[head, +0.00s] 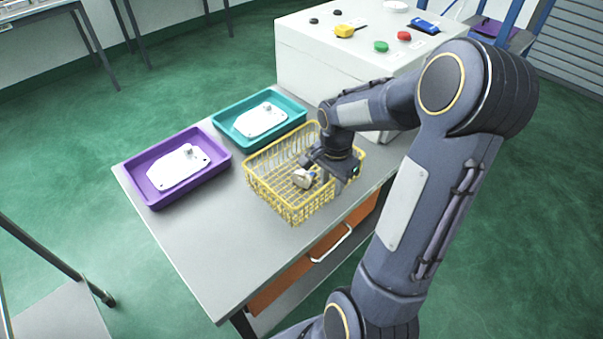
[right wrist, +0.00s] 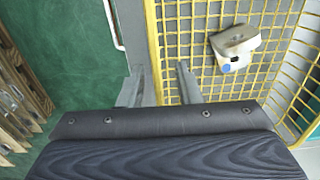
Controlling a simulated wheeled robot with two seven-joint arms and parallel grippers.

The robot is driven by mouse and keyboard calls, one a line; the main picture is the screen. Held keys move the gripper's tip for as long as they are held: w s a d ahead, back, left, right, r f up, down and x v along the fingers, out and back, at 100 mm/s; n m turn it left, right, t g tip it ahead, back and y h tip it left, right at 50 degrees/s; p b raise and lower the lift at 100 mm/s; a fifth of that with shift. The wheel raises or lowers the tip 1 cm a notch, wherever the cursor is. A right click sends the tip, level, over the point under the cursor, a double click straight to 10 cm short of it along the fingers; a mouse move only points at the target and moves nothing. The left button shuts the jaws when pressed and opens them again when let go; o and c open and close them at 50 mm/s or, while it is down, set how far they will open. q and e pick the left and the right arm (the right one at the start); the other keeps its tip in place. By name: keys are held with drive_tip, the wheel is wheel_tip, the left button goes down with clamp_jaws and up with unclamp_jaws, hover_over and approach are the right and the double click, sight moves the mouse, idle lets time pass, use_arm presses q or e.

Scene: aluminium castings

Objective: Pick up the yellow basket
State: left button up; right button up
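The yellow wire basket (head: 268,197) stands upright on the grey table, with one small pale metal casting (head: 304,178) inside. My right gripper (head: 338,183) is at the basket's near right side, pointing down. In the right wrist view, the basket's wire wall (right wrist: 154,50) runs between the two fingers of the gripper (right wrist: 160,78). The fingers stand apart, one outside and one inside the basket, with a gap visible. The casting (right wrist: 236,46) lies clear of the fingers. My left gripper is not in view.
A purple tray (head: 146,191) and a teal tray (head: 227,127), each with a white plate-like part, stand beside the basket. A white machine box (head: 300,65) with buttons is behind it. The table's front-left area (head: 215,260) is clear.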

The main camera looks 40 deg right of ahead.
sight(331, 200)
wheel_tip(331, 200, down, 3)
drive_tip(key=shift+d+f, duration=0.1)
drive_tip(key=shift+c, duration=0.3)
clamp_jaws()
